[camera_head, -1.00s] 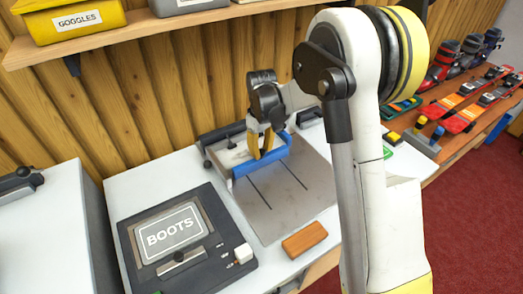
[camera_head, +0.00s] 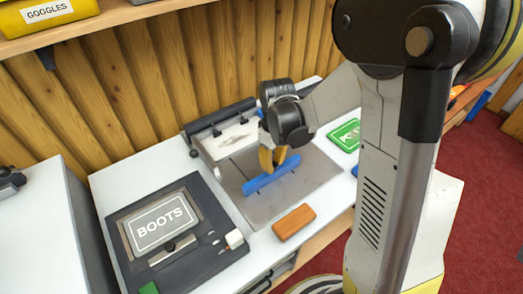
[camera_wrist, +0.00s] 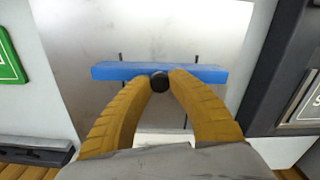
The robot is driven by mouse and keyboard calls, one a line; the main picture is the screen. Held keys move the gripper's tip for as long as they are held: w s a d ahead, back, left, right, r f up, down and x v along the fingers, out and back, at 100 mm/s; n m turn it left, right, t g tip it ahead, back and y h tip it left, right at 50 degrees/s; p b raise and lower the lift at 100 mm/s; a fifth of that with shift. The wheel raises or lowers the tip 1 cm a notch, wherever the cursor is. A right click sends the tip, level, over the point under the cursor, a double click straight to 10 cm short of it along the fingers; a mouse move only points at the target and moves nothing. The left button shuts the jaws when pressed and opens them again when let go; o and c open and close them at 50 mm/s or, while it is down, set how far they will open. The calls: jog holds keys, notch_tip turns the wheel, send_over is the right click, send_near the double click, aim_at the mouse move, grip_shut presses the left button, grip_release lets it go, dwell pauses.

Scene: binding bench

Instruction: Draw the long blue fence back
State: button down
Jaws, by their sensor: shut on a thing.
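The long blue fence (camera_head: 258,184) lies across the grey metal plate (camera_head: 310,186), away from the plate's back end. My gripper (camera_head: 271,165) is over the fence's middle with its yellow fingers pointing down. In the wrist view the fence (camera_wrist: 115,71) runs left to right, with bits of two dark slots showing around it. My gripper (camera_wrist: 159,84) is shut there on a round black knob (camera_wrist: 159,80) at the fence's middle. Part of the knob is hidden by the fingers.
A dark BOOTS panel (camera_head: 125,218) with a white switch stands left of the plate. An orange-brown block (camera_head: 293,222) lies near the bench's front edge. A green sign (camera_head: 345,135) lies to the right. A dark bar (camera_head: 219,114) stands behind the plate.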

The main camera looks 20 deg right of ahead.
aim_at(275, 166)
jog(key=shift+s+d+f, duration=0.1)
jog(key=shift+s, duration=0.15)
jog(key=c, duration=1.2)
grip_release()
jog(key=shift+s, duration=0.15)
jog(key=shift+o, duration=0.2)
notch_tip(275, 166, up, 12)
jog(key=s+a+r+m+t, duration=0.2)
jog(key=s+t, duration=0.1)
jog(key=s, duration=0.2)
jog(key=s+a+r+m+t, duration=0.2)
jog(key=s+r+m+t, duration=0.1)
jog(key=s, duration=0.3)
jog(key=shift+s+m+t, duration=0.2)
jog(key=shift+m+t, duration=0.1)
jog(key=shift+t, duration=0.3)
